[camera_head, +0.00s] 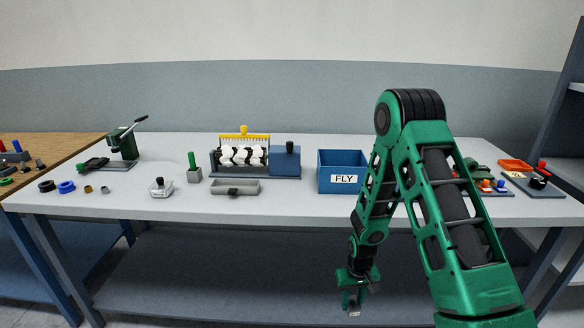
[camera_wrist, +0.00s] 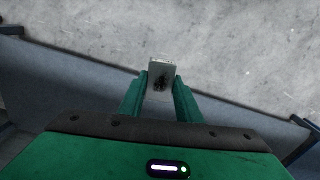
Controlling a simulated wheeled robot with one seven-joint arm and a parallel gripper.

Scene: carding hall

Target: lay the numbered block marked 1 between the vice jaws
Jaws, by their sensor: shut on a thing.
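My gripper (camera_head: 354,303) hangs in front of the bench, below the level of its top in the head view. In the wrist view its two green fingers (camera_wrist: 160,92) are shut on a small grey block (camera_wrist: 157,69) with a dark mark on its face; I cannot read the mark as a number. In the head view the block (camera_head: 353,312) shows only as a small pale bit at the fingertips. I cannot pick out the vice for certain; a green device (camera_head: 475,168) at the right of the bench is partly hidden by my arm.
The bench (camera_head: 300,205) holds a green lever device (camera_head: 123,143), a grey block with a green post (camera_head: 194,174), a yellow-topped roller machine (camera_head: 241,153), a grey tray (camera_head: 240,188), a blue FLY bin (camera_head: 343,185) and an orange tray (camera_head: 515,165). A lower shelf (camera_head: 240,265) lies beneath.

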